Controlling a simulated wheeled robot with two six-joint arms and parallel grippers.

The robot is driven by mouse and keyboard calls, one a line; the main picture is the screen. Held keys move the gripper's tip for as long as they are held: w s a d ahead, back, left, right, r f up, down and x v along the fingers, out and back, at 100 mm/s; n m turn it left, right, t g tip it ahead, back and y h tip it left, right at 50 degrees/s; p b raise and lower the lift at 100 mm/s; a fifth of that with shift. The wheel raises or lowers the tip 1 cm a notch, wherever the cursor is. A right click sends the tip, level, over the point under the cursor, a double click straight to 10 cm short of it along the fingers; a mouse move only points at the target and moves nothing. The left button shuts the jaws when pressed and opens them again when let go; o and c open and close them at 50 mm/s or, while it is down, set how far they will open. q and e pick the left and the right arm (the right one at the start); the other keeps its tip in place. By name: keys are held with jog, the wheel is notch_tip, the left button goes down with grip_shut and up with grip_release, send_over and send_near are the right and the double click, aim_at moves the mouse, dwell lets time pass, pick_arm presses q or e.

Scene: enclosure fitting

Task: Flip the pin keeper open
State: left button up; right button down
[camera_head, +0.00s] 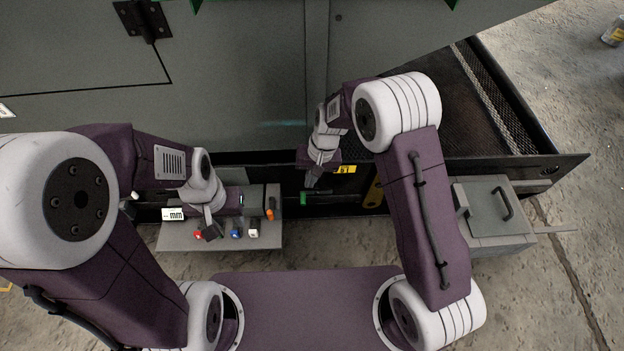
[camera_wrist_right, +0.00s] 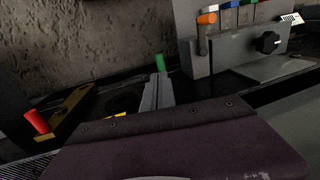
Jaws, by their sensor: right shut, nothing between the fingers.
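I cannot tell for sure which part is the pin keeper. A green-ended piece (camera_head: 304,198) sits at the dark ledge along the enclosure's front. The green end (camera_wrist_right: 160,63) also shows in the right wrist view, just beyond my right fingertips. A red cylinder (camera_wrist_right: 37,122) stands by a yellow-brown bar (camera_wrist_right: 72,112) at the left of that view. My right gripper (camera_head: 311,182) points down at the ledge, close to the green end, shut and empty; contact is unclear. Its fingers show in the wrist view (camera_wrist_right: 156,92). My left gripper (camera_head: 211,231) hangs over the grey shelf; its jaws are unclear.
The grey shelf (camera_head: 178,240) carries several colour-ended pieces, among them an orange one (camera_head: 270,213). A grey box with a handle (camera_head: 490,213) stands right of my right arm. The enclosure wall (camera_head: 240,80) rises behind the ledge. Concrete floor is open at far right.

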aim_at(304, 199)
jog(key=f+b, duration=0.1)
jog(key=f, duration=0.1)
jog(key=a+f+b, duration=0.1)
jog(key=f+b, duration=0.1)
jog(key=f, duration=0.1)
jog(key=f+b, duration=0.1)
jog(key=f, duration=0.1)
jog(key=shift+a+f+b, duration=0.25)
jog(key=shift+f+b, duration=0.1)
jog(key=shift+f, duration=0.05)
